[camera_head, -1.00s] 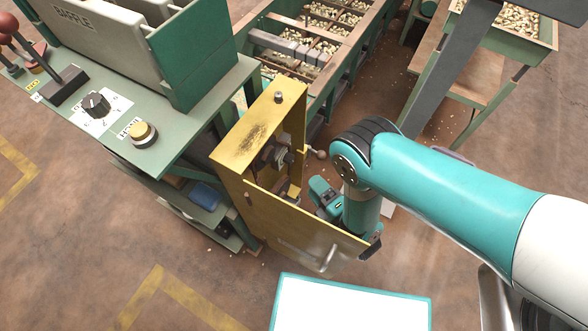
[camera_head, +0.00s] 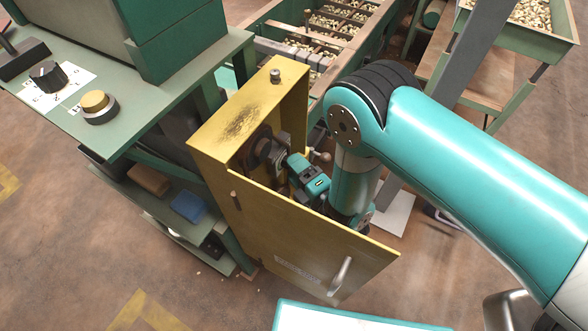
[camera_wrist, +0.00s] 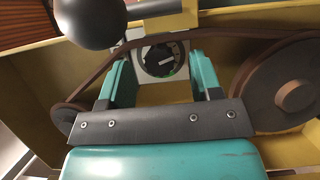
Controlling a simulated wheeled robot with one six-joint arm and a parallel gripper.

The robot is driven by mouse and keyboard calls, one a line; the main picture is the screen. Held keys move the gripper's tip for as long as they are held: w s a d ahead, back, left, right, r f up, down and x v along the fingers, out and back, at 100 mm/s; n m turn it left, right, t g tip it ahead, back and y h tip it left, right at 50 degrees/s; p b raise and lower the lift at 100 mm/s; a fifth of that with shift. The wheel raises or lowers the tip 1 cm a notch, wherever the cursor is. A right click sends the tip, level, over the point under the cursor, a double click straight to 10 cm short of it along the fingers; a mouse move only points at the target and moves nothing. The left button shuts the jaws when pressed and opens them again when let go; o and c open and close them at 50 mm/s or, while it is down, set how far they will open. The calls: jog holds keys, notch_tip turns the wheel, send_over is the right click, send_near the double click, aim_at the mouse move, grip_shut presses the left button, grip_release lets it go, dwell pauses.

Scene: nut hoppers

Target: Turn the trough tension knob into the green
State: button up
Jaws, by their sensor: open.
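The trough tension knob (camera_wrist: 158,61) is a round black knob with a pale pointer, on a light dial plate inside the yellow housing. A green band (camera_wrist: 174,72) shows at the dial's lower right. The pointer lies nearly level; I cannot tell which end indicates. My gripper (camera_wrist: 161,70) is open, with its two teal fingers at left and right of the knob in the wrist view. No contact with the knob shows, and the gap in depth is unclear. In the head view my gripper (camera_head: 308,178) reaches into the yellow housing (camera_head: 250,115), and the knob is hidden there.
A dark ball-ended lever (camera_wrist: 90,20) is close at upper left in the wrist view. A brown belt (camera_wrist: 100,65) runs over the dial to a large pulley (camera_wrist: 285,85) at right. The yellow door (camera_head: 310,245) stands open below my arm.

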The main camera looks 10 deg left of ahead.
jog(key=shift+w+a, duration=0.35)
jog(key=shift+a, duration=0.05)
jog(key=c, duration=0.9)
jog(key=shift+r+m+g+h+p, duration=0.15)
jog(key=shift+m+g+h+p, duration=0.4)
jog(key=shift+m+p, duration=1)
jog(key=shift+c, duration=0.2)
jog(key=shift+m+b, duration=0.35)
jog(key=o, duration=0.9)
jog(key=shift+o, duration=0.2)
